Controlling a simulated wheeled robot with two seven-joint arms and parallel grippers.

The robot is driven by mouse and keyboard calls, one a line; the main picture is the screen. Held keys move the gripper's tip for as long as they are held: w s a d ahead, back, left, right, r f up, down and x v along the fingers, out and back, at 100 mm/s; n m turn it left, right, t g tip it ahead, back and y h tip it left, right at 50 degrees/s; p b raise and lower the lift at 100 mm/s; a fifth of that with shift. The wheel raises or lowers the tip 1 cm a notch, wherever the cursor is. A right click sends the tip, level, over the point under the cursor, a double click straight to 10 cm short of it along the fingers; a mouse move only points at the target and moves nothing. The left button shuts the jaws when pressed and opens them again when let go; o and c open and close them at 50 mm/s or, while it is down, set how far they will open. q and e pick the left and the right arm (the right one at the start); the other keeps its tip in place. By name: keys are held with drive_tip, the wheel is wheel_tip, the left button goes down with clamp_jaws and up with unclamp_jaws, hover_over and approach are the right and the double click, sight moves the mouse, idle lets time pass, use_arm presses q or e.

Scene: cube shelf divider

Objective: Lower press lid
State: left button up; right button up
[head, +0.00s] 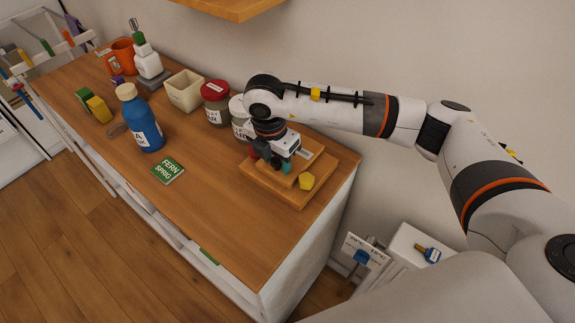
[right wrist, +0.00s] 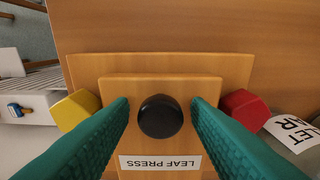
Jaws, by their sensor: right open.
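The leaf press is a wooden base board (head: 290,195) with a smaller wooden lid (head: 307,162) on top, at the right end of the counter. In the right wrist view the lid (right wrist: 110,92) carries a black round knob (right wrist: 160,116) and a label reading LEAF PRESS. My right gripper (head: 277,160) is over the press. Its green fingers (right wrist: 160,120) are open, one on each side of the knob, with gaps between. A yellow knob (head: 306,182) and a red knob (right wrist: 240,103) stand at opposite sides of the lid. My left gripper is not in view.
A red-lidded jar (head: 215,103) and a white-lidded jar (head: 240,122) stand close behind my right gripper. A blue bottle (head: 141,120), a cream box (head: 184,91) and a green FERN SPRIG card (head: 168,169) are farther left. The counter's front middle (head: 215,200) is clear.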

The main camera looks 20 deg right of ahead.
drive_tip(key=shift+r, duration=0.1)
drive_tip(key=r+p, duration=0.1)
drive_tip(key=r, duration=0.1)
drive_tip(key=r+p, duration=0.1)
drive_tip(key=r, duration=0.1)
drive_tip(key=r+p, duration=0.1)
drive_tip(key=r, duration=0.1)
drive_tip(key=shift+s+a+p, duration=0.15)
drive_tip(key=shift+a+p, duration=0.2)
drive_tip(key=shift+r, duration=0.2)
wheel_tip(320, 180, up, 11)
drive_tip(key=a+b, duration=0.1)
drive_tip(key=b, duration=0.1)
drive_tip(key=shift+s+r+b, duration=0.2)
drive_tip(key=shift+s+b, duration=0.1)
drive_tip(key=shift+s, duration=0.1)
drive_tip(key=shift+a, duration=0.1)
